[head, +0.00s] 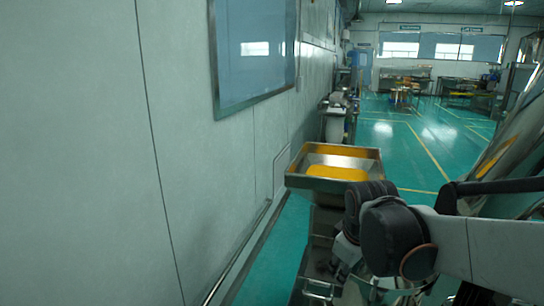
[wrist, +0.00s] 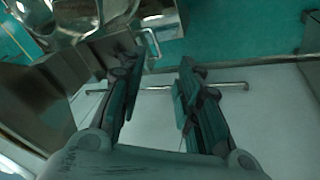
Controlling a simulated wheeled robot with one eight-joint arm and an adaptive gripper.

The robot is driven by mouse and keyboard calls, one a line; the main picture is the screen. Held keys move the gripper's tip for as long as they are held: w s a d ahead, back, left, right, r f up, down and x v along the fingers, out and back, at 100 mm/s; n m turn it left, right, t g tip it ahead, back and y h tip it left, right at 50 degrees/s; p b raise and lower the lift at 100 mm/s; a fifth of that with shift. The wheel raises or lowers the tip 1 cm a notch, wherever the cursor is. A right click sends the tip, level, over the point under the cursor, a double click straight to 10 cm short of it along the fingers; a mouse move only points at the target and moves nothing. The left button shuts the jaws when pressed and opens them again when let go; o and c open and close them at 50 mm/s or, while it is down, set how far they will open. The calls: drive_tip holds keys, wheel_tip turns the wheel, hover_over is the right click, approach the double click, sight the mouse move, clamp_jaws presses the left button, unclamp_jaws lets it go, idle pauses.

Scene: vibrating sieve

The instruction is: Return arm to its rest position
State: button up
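My arm (head: 490,245) reaches in from the right of the head view, with its dark joint (head: 395,238) low in the picture. My gripper (wrist: 158,75) shows in the wrist view with its two fingers apart. Nothing is between them; the floor and a pale wall or panel show through the gap. In the head view I cannot make out the fingers behind and below the dark joint.
A steel tray (head: 370,154) with yellow material (head: 337,173) stands just beyond my arm. A pale wall (head: 80,150) with a window (head: 255,50) runs along the left. A metal handle (wrist: 151,43) is near my fingers. Green floor (head: 400,150) is open farther off.

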drive_tip(key=s+d+r+m+t, duration=0.1)
drive_tip(key=s+m, duration=0.3)
drive_tip(key=s, duration=0.4)
drive_tip(key=s+d+m+t, duration=0.2)
drive_tip(key=s+m, duration=0.2)
drive_tip(key=s, duration=0.4)
drive_tip(key=shift+s+r, duration=0.2)
drive_tip(key=shift+r, duration=0.2)
drive_tip(key=shift+a, duration=0.1)
idle(0.4)
